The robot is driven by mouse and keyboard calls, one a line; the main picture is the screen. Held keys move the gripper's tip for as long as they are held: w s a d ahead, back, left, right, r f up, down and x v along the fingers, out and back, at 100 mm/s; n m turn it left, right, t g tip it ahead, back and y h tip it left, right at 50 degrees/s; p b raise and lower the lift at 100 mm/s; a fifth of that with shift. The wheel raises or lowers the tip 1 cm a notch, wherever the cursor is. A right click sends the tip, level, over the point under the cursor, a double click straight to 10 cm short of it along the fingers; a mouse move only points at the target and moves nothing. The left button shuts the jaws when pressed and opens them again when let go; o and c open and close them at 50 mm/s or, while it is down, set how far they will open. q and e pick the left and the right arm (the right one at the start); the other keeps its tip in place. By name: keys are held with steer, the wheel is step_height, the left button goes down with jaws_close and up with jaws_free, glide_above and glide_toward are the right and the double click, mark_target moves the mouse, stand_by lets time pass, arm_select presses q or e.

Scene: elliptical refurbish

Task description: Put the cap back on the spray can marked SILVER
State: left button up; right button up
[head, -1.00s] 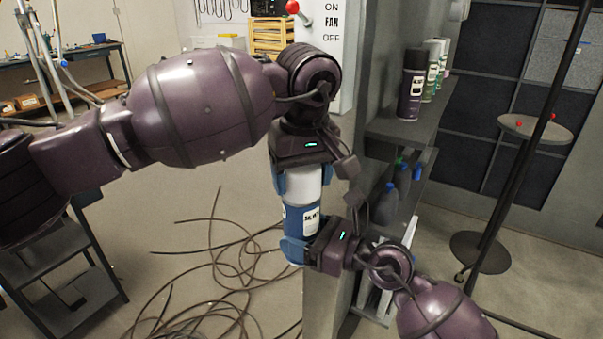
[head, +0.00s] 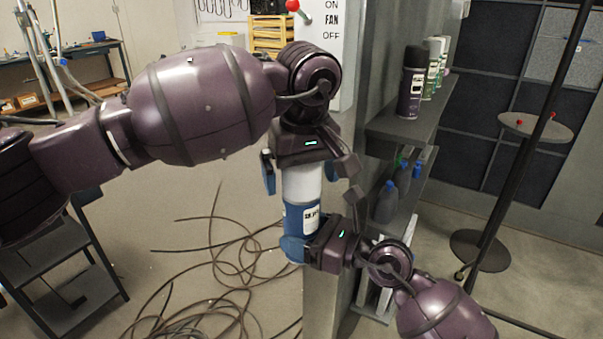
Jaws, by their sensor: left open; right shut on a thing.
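The spray can (head: 297,217) is upright, with a blue body and a pale label whose dark lettering is partly hidden. A white cap (head: 302,184) stands in line on top of it, with no gap visible between them. My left gripper (head: 299,177) is above, pointing down, with its blue fingers open and spread either side of the cap. My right gripper (head: 294,248) is shut on the lower part of the can from the right. The cap's top is hidden under my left gripper.
A grey shelf unit (head: 400,126) stands close on the right, with several spray cans (head: 411,90) on top and bottles (head: 386,202) below. A round stand (head: 536,127) is farther right. Loose dark cables (head: 215,250) lie on the floor.

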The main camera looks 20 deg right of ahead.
arm_select(q)
steer(key=shift+s+r, duration=0.2)
steer(key=shift+r, duration=1.55)
steer(key=shift+s+r, duration=0.2)
steer(key=shift+r, duration=1.5)
